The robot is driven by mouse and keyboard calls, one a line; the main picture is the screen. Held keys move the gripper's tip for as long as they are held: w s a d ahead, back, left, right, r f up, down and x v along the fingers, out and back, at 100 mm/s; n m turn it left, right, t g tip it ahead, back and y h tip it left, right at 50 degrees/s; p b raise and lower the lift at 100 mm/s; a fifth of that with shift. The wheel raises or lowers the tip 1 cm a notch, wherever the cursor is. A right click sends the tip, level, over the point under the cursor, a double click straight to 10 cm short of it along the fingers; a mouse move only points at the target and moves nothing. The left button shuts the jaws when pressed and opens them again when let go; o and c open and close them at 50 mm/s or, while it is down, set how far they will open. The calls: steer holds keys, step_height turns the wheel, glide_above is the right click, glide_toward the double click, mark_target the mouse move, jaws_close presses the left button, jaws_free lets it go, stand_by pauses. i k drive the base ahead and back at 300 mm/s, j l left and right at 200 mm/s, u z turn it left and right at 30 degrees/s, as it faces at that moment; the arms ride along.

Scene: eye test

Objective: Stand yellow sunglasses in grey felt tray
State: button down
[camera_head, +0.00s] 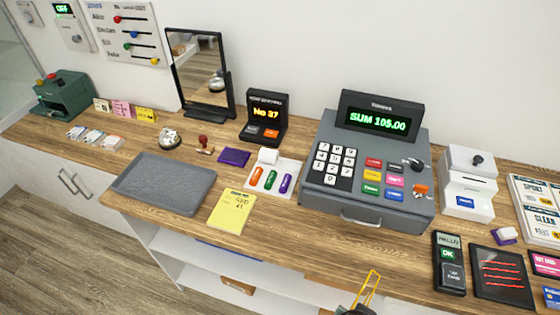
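The grey felt tray (142,192) lies flat and empty on the left part of the wooden counter, near its front edge. A thin yellow frame, which I take as the yellow sunglasses (376,283), shows at the bottom edge of the view, in front of the counter. The dark end of my gripper (355,311) is at its lower end, mostly cut off by the picture edge. The sunglasses stick up from it with no other support in view, so it appears shut on them. The fingertips and the lenses are not clearly visible. The tray is well to the left and farther back.
A yellow notepad (231,212) lies just right of the tray. A bell (169,139), stamp (205,144) and purple pad (233,157) are behind it. A pen tray (287,193) and large cash register (374,205) stand farther right. A card terminal (449,263) is at the right front.

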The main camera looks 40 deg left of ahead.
mark_target(166, 183)
steer(key=j+u, duration=0.3)
steer(key=j, duration=0.15)
steer(key=i+j+u, duration=0.1)
steer(key=j+u, duration=0.15)
steer(key=j, duration=0.15)
steer(key=i+j+u, duration=0.15)
steer(key=j+u, duration=0.15)
steer(key=i+j+u, duration=0.25)
steer(key=j, duration=0.2)
steer(key=i+j, duration=0.1)
steer(key=j, duration=0.2)
steer(key=i+j, duration=0.1)
steer(key=j, duration=0.2)
